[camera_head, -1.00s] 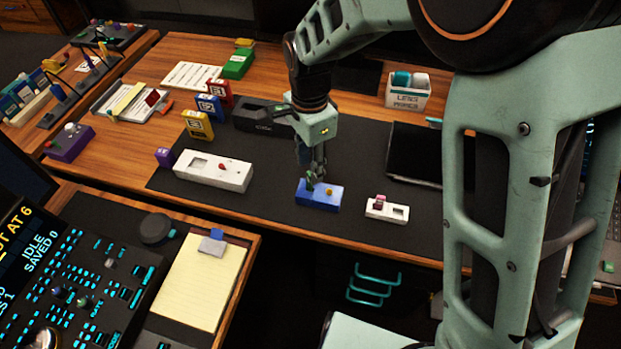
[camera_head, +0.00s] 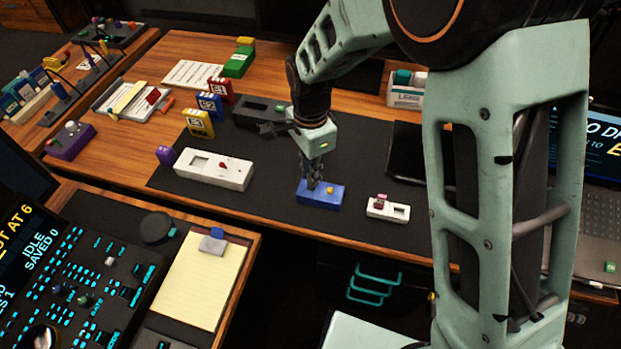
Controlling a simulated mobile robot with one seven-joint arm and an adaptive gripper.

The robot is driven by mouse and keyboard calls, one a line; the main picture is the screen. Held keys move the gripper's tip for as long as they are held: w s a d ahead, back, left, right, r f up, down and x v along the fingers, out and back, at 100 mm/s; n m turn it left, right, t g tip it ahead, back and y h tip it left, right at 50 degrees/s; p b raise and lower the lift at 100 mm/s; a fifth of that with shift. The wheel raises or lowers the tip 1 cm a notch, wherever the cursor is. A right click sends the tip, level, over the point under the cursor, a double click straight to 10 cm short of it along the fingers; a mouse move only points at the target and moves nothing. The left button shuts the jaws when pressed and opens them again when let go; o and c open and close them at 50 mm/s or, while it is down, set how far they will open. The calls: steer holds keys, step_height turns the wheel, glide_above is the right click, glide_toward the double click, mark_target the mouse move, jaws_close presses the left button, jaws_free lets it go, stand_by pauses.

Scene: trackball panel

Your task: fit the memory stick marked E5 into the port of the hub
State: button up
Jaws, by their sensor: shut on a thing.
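My gripper (camera_head: 314,184) points down with its fingertips at the top of a blue box (camera_head: 325,199), left of the box's yellow knob. It is shut on a small dark thing there, mostly hidden by the fingers; I cannot tell what it is or read any mark on it. A white box (camera_head: 235,180) with a rectangular opening and a red piece lies to the left. A smaller white box (camera_head: 400,212) with an opening and a dark red piece lies to the right. I cannot tell which box is the hub, and no E5 mark is readable.
A black box (camera_head: 255,110) lies behind. The dark mat (camera_head: 270,205) is clear between the boxes.

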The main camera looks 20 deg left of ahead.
steer(key=shift+r+p, duration=0.6)
steer(key=shift+r, duration=0.25)
step_height(320, 180, up, 2)
steer(key=shift+s+d+r+p, duration=0.1)
steer(key=shift+r+p, duration=0.1)
steer(key=shift+p, duration=0.65)
steer(key=s+d+r+p, duration=0.5)
steer(key=s+d+r, duration=0.4)
steer(key=s, duration=0.1)
steer(key=w+a+f+n+b, duration=0.1)
steer(key=w+a+f+n, duration=0.1)
steer(key=w+a+n, duration=0.1)
steer(key=w+a+f+n+b, duration=0.1)
steer(key=w+a+f+n, duration=0.1)
steer(key=w+a+n, duration=0.1)
steer(key=w+a+f+n+b, duration=0.1)
steer(key=w+a+f+n, duration=0.1)
steer(key=w+a+n, duration=0.1)
steer(key=shift+w, duration=0.6)
steer(key=shift+f, duration=0.1)
steer(key=shift+f+b, duration=2.25)
steer(key=shift+f, duration=0.65)
